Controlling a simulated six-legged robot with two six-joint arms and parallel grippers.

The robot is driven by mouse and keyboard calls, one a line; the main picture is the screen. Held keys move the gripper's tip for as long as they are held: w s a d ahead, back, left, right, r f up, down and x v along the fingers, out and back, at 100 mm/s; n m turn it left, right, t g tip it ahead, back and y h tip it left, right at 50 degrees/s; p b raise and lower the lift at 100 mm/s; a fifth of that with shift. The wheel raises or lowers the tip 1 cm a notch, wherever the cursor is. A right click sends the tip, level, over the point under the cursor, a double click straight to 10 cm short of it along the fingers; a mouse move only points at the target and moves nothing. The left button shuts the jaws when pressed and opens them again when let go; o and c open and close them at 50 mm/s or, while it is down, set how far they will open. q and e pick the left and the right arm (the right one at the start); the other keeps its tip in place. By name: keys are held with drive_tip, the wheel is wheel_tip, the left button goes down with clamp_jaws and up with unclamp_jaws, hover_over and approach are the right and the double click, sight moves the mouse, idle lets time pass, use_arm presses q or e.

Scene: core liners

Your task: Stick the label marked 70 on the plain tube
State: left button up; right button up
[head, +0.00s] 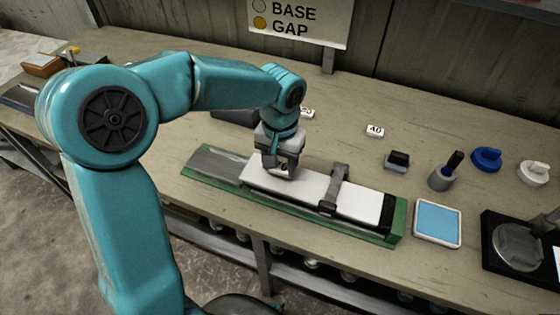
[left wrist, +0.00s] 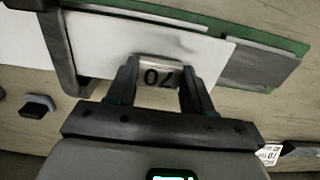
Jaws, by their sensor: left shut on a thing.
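The plain tube (head: 310,191) is white and lies lengthwise in a green-edged cradle (head: 398,222), under a dark grey strap, with a black band at its right end. It also shows in the left wrist view (left wrist: 100,50). My left gripper (head: 283,172) is over the tube's left part, pointing down. In the left wrist view its fingers are shut on the label marked 70 (left wrist: 158,74), whose digits appear upside down. The label is at the tube's white surface; I cannot tell whether it touches. My right gripper is not in view.

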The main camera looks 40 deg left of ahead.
use_arm(q)
drive_tip(key=shift+f+b, duration=0.85)
drive_tip(key=shift+f, duration=0.3)
drive_tip(key=shift+r, duration=0.1)
drive_tip(key=o, duration=1.5)
drive_tip(key=shift+r, duration=0.15)
drive_tip(key=shift+r+p, duration=2.95)
drive_tip(key=shift+r, duration=0.45)
